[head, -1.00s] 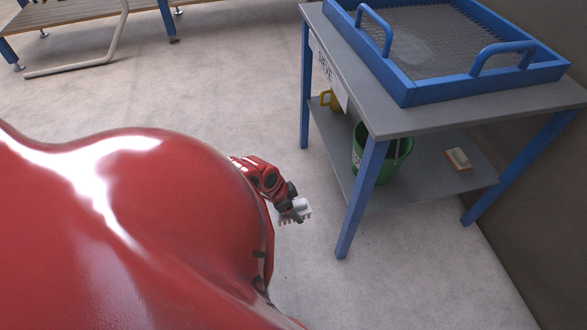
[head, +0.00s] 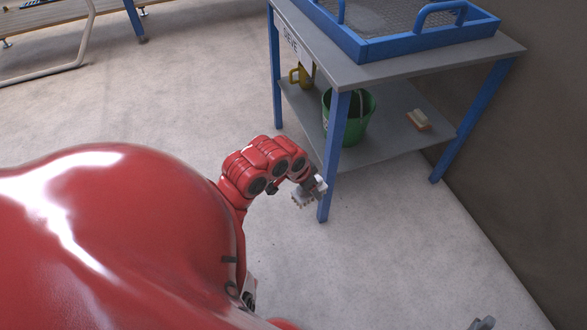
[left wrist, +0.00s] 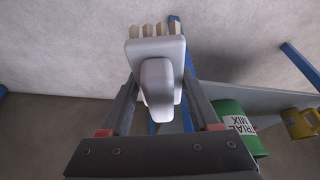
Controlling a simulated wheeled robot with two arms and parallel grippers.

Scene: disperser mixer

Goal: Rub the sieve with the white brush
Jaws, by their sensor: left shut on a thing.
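The sieve (head: 428,40), a blue frame with two blue handles around grey mesh, sits on a grey table at the top of the head view, partly cut off. My left gripper (head: 308,188) is low in front of the table's near blue leg, below the sieve and apart from it. It is shut on the white brush (head: 318,184). In the left wrist view the white brush (left wrist: 157,80) sits between the fingers, with pale bristle tufts pointing to the top. A grey piece, likely my right gripper (head: 482,323), just shows at the bottom edge; its jaws cannot be made out.
The table (head: 415,66) has a lower shelf (head: 385,147) holding a green bucket (head: 360,120), a yellow jug (head: 307,75) and a wooden brush (head: 419,120). A dark wall (head: 525,170) stands at the right. The floor left of the table is clear.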

